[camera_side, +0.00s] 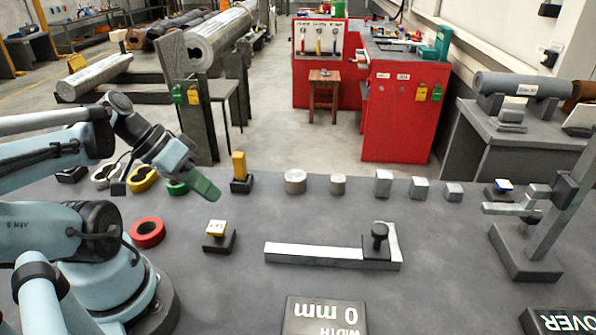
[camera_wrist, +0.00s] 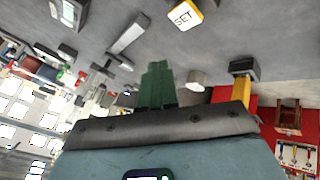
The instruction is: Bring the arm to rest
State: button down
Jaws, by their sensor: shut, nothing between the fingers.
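My gripper (camera_side: 204,188) is at the left of the side view, raised over the back left part of the grey table (camera_side: 300,215). Its green fingers are shut with nothing between them and point down to the right. In the wrist view the gripper (camera_wrist: 157,68) shows as green fingers pressed together above the dark palm edge. The fingers appear close to a green ring (camera_side: 177,187) and left of an upright yellow block on a dark base (camera_side: 239,166). Whether they touch the green ring cannot be told.
Several metal cylinders and blocks (camera_side: 295,182) stand along the back. A grey L-shaped rail (camera_side: 315,254) lies mid-table. A stand (camera_side: 527,255) is at right, a width display (camera_side: 323,317) in front.

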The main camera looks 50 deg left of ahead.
jog(key=shift+w+d+f+g+y, duration=0.2)
jog(key=shift+w+f+g+y, duration=0.1)
jog(key=shift+w+y, duration=0.15)
jog(key=w+d+r+m+t+y, duration=0.1)
jog(key=w+d+r+m+y, duration=0.1)
jog(key=w+d, duration=0.3)
jog(key=w+r+y, duration=0.1)
jog(key=w, duration=0.2)
jog(key=shift+w+d+t, duration=0.25)
jog(key=shift+w+t, duration=0.1)
jog(key=shift+t, duration=0.05)
